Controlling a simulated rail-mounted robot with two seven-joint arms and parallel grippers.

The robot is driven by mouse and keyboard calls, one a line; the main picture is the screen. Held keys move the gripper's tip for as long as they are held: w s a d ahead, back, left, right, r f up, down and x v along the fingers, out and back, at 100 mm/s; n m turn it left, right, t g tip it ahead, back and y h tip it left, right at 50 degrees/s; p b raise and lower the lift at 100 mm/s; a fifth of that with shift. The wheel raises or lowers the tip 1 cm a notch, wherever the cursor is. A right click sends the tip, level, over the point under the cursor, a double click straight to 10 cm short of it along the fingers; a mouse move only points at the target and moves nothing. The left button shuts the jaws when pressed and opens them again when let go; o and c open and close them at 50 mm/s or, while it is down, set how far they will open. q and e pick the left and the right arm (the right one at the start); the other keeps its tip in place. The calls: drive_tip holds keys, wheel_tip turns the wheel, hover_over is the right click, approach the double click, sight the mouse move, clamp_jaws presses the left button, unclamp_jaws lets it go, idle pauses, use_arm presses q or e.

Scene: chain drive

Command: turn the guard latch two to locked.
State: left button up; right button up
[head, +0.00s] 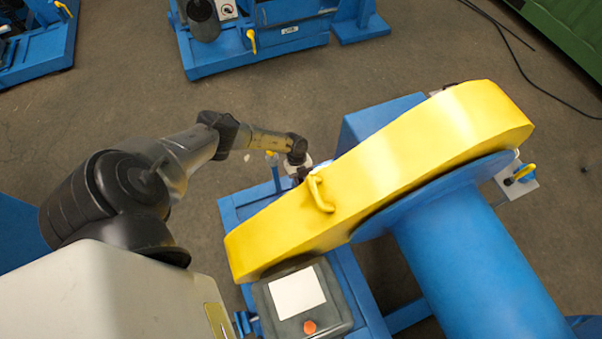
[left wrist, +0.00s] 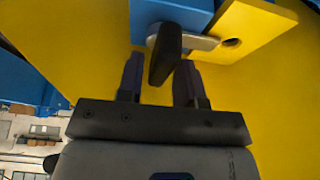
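A guard latch with a black grip (left wrist: 165,52) and a grey metal lever (left wrist: 201,43) shows in the left wrist view, at a blue block (left wrist: 172,12) and a yellow tab with a hole. No label shows whether it is latch two. My left gripper (left wrist: 159,66) is open, with its two dark fingers on either side of the grip's lower end. I cannot tell whether they touch it. In the head view my left gripper (head: 301,172) is at the far side of the yellow chain guard (head: 400,150), mostly hidden, and the latch is hidden there. My right gripper is not in view.
A yellow handle (head: 319,194) stands out from the guard. A grey box with a red button (head: 310,327) is at the guard's near end. A big blue cylinder (head: 480,265) is at the right. Open floor (head: 290,95) lies beyond my left arm.

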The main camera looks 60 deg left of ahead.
use_arm(q)
drive_tip(key=shift+o, duration=0.9)
drive_tip(key=shift+r, duration=0.2)
drive_tip(key=p+v, duration=0.3)
drive_tip(key=v, duration=1)
drive_tip(key=shift+r, duration=0.2)
